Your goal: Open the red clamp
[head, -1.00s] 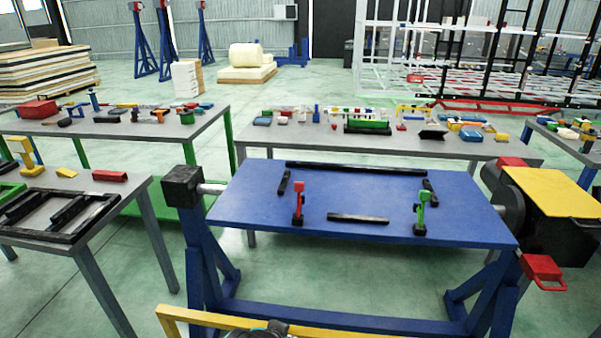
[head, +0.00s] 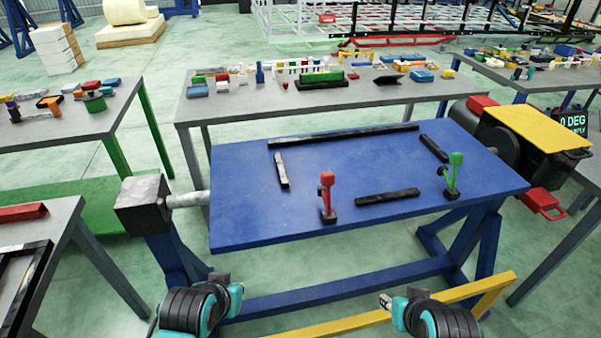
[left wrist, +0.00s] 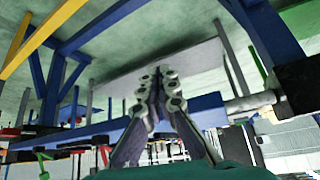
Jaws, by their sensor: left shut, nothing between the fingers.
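The red clamp (head: 326,200) stands near the front edge of the blue tabletop (head: 245,190), left of centre, with its red handle upright on a dark base. A similar green clamp (head: 453,178) stands to its right. My left gripper (head: 222,280) is low at the front, left of the red clamp and apart from it. In the left wrist view the fingers (left wrist: 157,85) are together with nothing between them. My right gripper (head: 385,300) is at the bottom, right of the red clamp and in front of the table; its fingers are too small to judge.
Black bars (head: 388,197) lie on the blue tabletop around a clear middle. A dark block (head: 143,200) and shaft are at its left end. A yellow frame (head: 350,322) runs low in front. Grey tables with tools (head: 220,105) stand behind and at the sides.

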